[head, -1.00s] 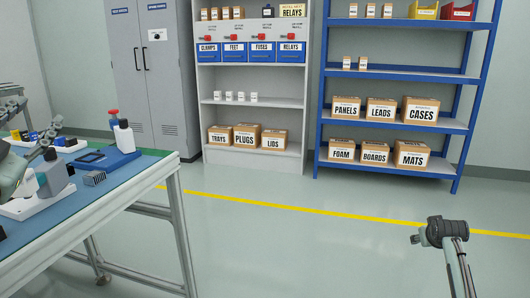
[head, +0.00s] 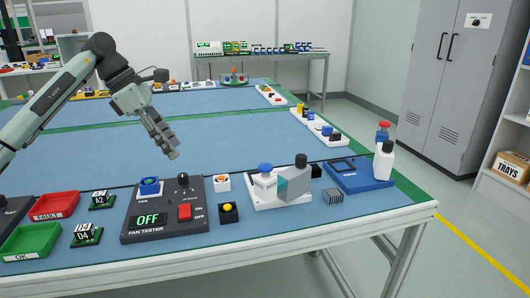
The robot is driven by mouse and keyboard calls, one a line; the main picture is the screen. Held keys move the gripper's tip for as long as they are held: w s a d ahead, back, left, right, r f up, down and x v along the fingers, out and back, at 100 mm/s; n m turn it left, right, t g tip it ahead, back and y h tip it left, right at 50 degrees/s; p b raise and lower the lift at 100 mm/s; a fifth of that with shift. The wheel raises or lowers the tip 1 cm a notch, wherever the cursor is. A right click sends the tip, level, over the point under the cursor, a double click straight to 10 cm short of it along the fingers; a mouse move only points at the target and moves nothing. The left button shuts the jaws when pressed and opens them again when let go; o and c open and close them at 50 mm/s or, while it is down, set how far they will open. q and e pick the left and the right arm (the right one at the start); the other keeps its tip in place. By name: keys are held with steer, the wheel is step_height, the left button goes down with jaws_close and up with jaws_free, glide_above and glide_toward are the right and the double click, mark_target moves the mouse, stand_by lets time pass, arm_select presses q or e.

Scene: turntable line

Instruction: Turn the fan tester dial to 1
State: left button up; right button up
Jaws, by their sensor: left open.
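The fan tester (head: 137,235) is a dark box on the near edge of the blue bench. Its display (head: 149,219) reads OFF in green. A black dial (head: 183,181) stands at its upper right; its pointer setting is too small to read. A red switch (head: 184,212) sits below the dial, beside ON and OFF labels. A blue fan (head: 149,187) sits at the tester's upper left. My left gripper (head: 173,154) is open, above and slightly behind the dial, apart from it. My right gripper is out of view.
A red FAULT tray (head: 54,206), a green OK tray (head: 31,241) and small boards lie left of the tester. The bench behind is mostly clear.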

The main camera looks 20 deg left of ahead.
mark_target(182, 175)
arm_select(q)
steer(key=shift+g+y, duration=0.3)
steer(key=f, duration=0.6)
steer(key=shift+d+f, duration=0.25)
steer(key=shift+w+d+f, duration=0.25)
steer(key=shift+d+f, duration=0.05)
steer(key=shift+f, duration=0.35)
jaws_close()
